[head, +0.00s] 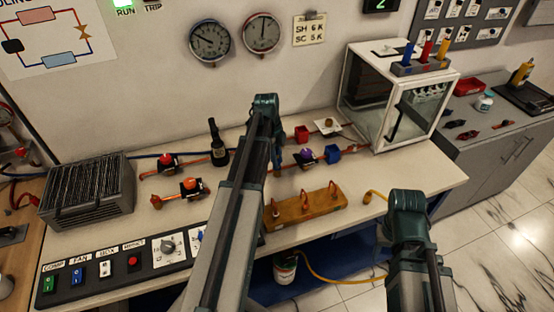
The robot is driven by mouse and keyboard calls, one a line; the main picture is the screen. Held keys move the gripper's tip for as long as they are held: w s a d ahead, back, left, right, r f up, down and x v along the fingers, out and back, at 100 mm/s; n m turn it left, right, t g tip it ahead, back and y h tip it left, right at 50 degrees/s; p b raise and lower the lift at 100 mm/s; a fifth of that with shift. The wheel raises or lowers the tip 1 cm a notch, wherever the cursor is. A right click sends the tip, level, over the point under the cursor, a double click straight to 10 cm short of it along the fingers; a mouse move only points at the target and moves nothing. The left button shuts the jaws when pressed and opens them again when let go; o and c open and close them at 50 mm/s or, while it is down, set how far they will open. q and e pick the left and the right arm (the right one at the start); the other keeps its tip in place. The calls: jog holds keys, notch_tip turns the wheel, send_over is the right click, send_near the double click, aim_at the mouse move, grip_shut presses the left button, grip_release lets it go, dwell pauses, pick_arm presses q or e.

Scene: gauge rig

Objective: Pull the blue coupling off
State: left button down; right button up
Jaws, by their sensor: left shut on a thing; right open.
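The blue coupling (333,152) is a small blue block on the bench, at the end of the copper line right of a purple-knobbed valve (303,156). My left gripper (277,160) points down left of that valve, apart from the blue coupling. It is partly hidden behind its own arm. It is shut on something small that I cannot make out. My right gripper (409,225) is over the right front edge of the bench. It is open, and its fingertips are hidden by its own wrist.
A red block (301,133) is on the line behind. An orange rack (305,206) with hooks lies in front. A black bottle (217,142) stands behind, left of my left arm. A glass-sided case (400,98) stands at the right rear. A yellow hose end (370,197) lies near the right edge.

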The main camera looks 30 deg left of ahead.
pick_arm(q)
jog(key=shift+r, duration=0.2)
dwell(0.5)
jog(key=shift+r+p, duration=2.4)
jog(key=shift+p, duration=0.2)
